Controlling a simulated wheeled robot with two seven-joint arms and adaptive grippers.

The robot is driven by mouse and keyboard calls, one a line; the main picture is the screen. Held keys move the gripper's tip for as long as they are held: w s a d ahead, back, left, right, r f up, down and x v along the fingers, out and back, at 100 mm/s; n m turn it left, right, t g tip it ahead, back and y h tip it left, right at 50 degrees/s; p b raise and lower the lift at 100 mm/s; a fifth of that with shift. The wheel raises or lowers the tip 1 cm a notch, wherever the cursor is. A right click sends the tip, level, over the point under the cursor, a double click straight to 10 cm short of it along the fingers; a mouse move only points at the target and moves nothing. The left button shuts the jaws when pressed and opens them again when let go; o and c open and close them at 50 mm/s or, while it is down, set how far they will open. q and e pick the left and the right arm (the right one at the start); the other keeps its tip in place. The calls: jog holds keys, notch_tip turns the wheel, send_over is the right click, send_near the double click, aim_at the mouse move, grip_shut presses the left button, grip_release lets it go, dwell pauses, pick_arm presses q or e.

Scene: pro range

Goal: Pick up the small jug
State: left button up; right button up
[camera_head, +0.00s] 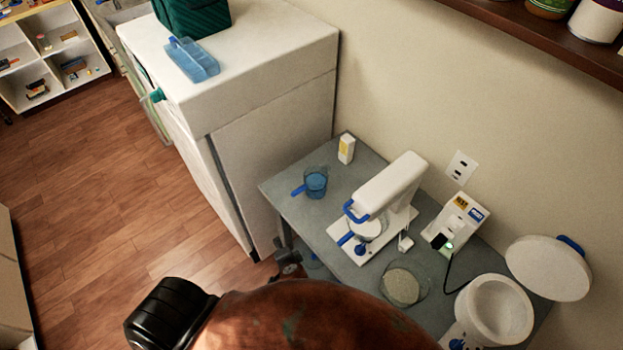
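A small see-through blue jug (316,184) stands upright near the left edge of the grey table (284,190). Its blue handle points left. A mixer-like white appliance (388,200) stands to its right, with a clear vessel with a blue handle (366,229) under its head. A dark grey mechanical part (288,262), which looks like part of my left gripper, shows below the table's left edge, apart from and below the jug. Its fingers are mostly hidden, so I cannot tell whether it is open. My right gripper is not in view.
A yellow-and-white carton (346,148) stands behind the jug. A glass bowl (403,286), a white box with a cable (456,222) and a white pot (494,309) with its raised lid (548,267) crowd the right. A tall white cabinet (270,130) rises left of the table.

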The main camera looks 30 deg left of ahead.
pick_arm(q)
notch_tip(320, 180, up, 17)
jog(key=w+a+n+t+y+p, duration=0.1)
jog(key=w+y+p, duration=0.1)
jog(key=y+p, duration=0.1)
jog(key=m+t+y, duration=0.1)
jog(key=m+t, duration=0.2)
jog(key=t, duration=0.1)
send_near(300, 192)
jog(key=shift+w+a+f, duration=0.5)
jog(key=shift+w+a, duration=0.15)
jog(key=shift+a, duration=0.2)
jog(key=shift+w+a, duration=0.15)
jog(key=shift+w, duration=0.15)
jog(key=shift+x, duration=1)
jog(key=p+x, duration=0.2)
jog(key=x, duration=0.2)
jog(key=shift+w+r, duration=0.1)
jog(key=shift+w, duration=0.15)
jog(key=shift+w+a, duration=0.1)
jog(key=shift+a, duration=0.1)
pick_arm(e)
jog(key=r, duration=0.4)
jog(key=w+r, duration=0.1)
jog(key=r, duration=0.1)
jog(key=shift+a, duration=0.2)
pick_arm(q)
jog(key=shift+c, duration=0.3)
